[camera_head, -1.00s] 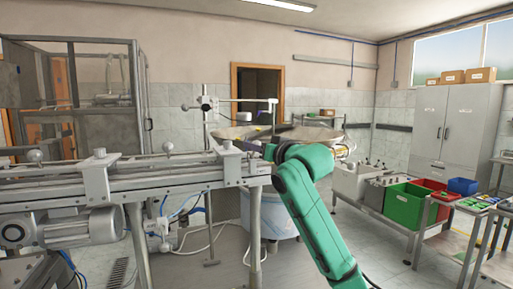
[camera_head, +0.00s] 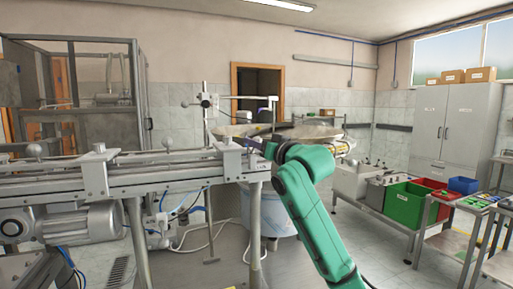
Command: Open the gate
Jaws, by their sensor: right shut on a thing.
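My right gripper (camera_head: 256,144) reaches in over the right end of the conveyor and is shut. What it holds is a small part at the conveyor's end; its own body hides most of it, and I take this for the gate. I cannot tell how far the gate stands open or closed. The metal conveyor (camera_head: 170,181) runs in from the left, with clamp brackets and round knobs along its rails. My left gripper is not in view.
A feeder bowl (camera_head: 240,131) stands behind the conveyor's end. Green (camera_head: 404,205) and red (camera_head: 428,187) bins stand on a low bench at right, with a blue bin (camera_head: 463,186) farther right. A motor (camera_head: 75,223) hangs under the conveyor.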

